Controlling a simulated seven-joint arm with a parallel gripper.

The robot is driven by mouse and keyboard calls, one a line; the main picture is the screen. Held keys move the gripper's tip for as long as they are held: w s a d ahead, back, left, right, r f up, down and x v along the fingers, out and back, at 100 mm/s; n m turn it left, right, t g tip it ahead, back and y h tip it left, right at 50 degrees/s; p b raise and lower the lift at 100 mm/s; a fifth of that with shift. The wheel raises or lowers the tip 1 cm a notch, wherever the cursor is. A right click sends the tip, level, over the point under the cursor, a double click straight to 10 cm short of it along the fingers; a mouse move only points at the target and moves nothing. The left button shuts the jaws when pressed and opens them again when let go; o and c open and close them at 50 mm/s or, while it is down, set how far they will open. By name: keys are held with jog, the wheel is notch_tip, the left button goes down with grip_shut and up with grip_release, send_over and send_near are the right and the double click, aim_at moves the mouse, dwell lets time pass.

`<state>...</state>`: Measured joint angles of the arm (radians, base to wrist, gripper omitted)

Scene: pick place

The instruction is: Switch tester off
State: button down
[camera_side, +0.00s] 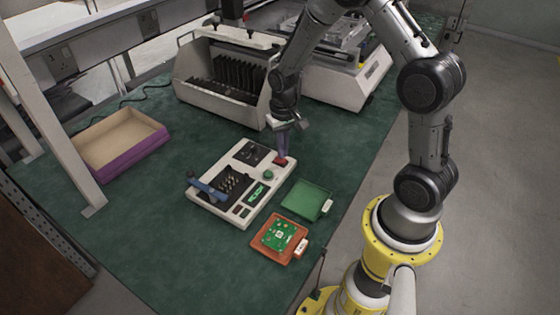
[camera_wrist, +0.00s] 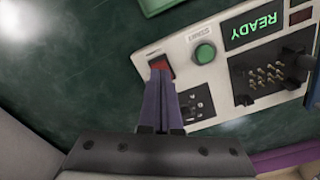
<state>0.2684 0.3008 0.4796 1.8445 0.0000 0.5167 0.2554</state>
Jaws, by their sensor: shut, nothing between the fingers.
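The tester (camera_side: 222,163) is a white box on the green mat, with a blue-handled lever (camera_side: 205,188) at its left. Its red switch (camera_side: 280,162) is at the upper right corner; it also shows in the wrist view (camera_wrist: 161,64). The display (camera_wrist: 254,28) is lit green and reads READY. A round green button (camera_wrist: 204,53) sits beside the switch. My gripper (camera_wrist: 160,78) has its purple fingers together and empty. Their tips are right at the red switch and hide part of it; I cannot tell whether they touch. In the side view my gripper (camera_side: 283,152) points down there.
A green tray (camera_side: 307,200) and an orange tray (camera_side: 262,245) holding a green circuit board (camera_side: 279,236) lie right of the tester. A board rack (camera_side: 225,80) and another machine (camera_side: 340,80) stand behind. A purple-sided box (camera_side: 122,145) is at the left. The mat between is clear.

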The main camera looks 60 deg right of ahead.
jog(key=shift+f, duration=0.95)
dwell(0.6)
jog(key=shift+r, duration=3.55)
notch_tip(320, 180, up, 10)
jog(key=n+t, duration=0.1)
jog(key=t, duration=0.2)
send_over(281, 161)
jog(key=a, duration=0.3)
jog(key=s+a+r+n+t, duration=0.2)
jog(key=s+a+r, duration=0.3)
jog(key=r, duration=0.4)
jog(key=s+a+n, duration=0.1)
jog(key=s+n, duration=0.2)
jog(key=s, duration=1.2)
jog(key=shift+a+t, duration=0.3)
jog(key=shift+a, duration=0.05)
